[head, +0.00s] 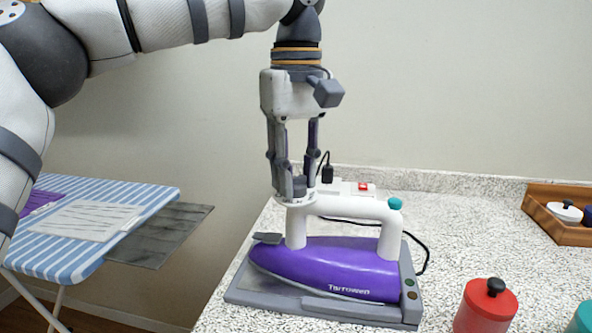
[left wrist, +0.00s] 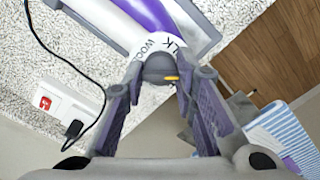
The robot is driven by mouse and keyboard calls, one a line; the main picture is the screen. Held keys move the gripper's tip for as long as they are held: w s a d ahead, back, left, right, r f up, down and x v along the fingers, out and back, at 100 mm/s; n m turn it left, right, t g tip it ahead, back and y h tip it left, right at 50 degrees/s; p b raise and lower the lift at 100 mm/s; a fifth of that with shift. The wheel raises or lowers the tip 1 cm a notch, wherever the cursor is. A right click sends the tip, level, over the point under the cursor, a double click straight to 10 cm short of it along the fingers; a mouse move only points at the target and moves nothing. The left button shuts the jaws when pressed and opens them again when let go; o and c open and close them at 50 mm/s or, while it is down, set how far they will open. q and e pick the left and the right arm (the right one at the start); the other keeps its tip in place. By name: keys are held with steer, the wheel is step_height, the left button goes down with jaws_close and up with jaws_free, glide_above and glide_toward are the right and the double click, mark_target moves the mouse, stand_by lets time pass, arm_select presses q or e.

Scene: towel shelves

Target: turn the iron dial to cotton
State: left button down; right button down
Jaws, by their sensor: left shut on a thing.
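The purple and white iron (head: 330,265) stands on its grey rest (head: 300,303) on the speckled counter, in the head view. My left gripper (head: 296,188) points straight down at the front end of the iron's white handle. In the left wrist view, its fingers are shut on a round grey dial (left wrist: 158,66) with a yellow pointer mark. The pointer mark lies toward the right of that view. My right gripper is not in view.
A white power strip (head: 340,188) with a red switch and a black plug stands behind the iron. A red canister (head: 486,310) is at front right and a wooden tray (head: 560,232) at back right. A striped ironing board (head: 95,225) is at left.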

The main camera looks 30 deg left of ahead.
arm_select(q)
steer(key=n, duration=0.5)
steer(key=shift+n, duration=0.3)
steer(key=n, duration=1.1)
steer(key=shift+n, duration=0.4)
steer(key=n, duration=1)
steer(key=shift+n, duration=0.4)
steer(key=n, duration=1.1)
steer(key=shift+n, duration=0.4)
steer(key=n, duration=0.5)
steer(key=shift+n, duration=0.5)
